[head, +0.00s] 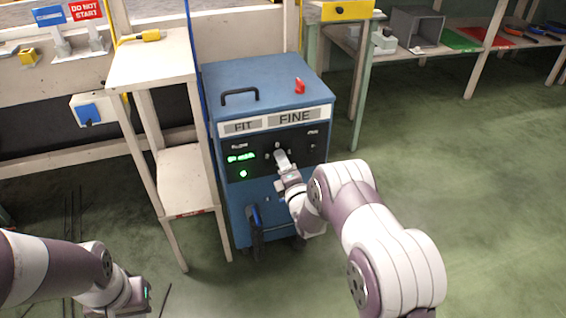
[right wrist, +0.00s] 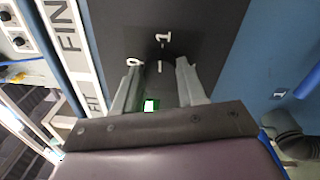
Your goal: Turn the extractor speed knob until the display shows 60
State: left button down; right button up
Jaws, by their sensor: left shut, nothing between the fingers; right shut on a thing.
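The blue extractor (head: 265,75) stands in the middle of the head view, with a dark control panel (head: 316,152) on its front. Its green-lit display (head: 241,157) sits at the panel's left; the digits are too small to read. In the right wrist view the fingers (right wrist: 158,72) reach to the panel, beside white 0 and 1 marks (right wrist: 162,38). My left gripper (head: 146,294) is shut and empty at the lower left, away from the extractor.
A red object (head: 299,86) and a black handle (head: 239,94) are on the extractor's top. A pale wooden stand (head: 150,66) is close on its left. A hose (head: 255,228) hangs low on its front. Green floor to the right is clear.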

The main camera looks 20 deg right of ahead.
jog(key=shift+n, duration=1.1)
jog(key=o, duration=1.1)
jog(key=shift+c, duration=0.2)
jog(key=s+p, duration=0.5)
jog(key=s, duration=0.7)
jog(key=shift+s+d+f, duration=0.35)
jog(key=shift+s+d, duration=0.05)
jog(key=shift+d, duration=0.05)
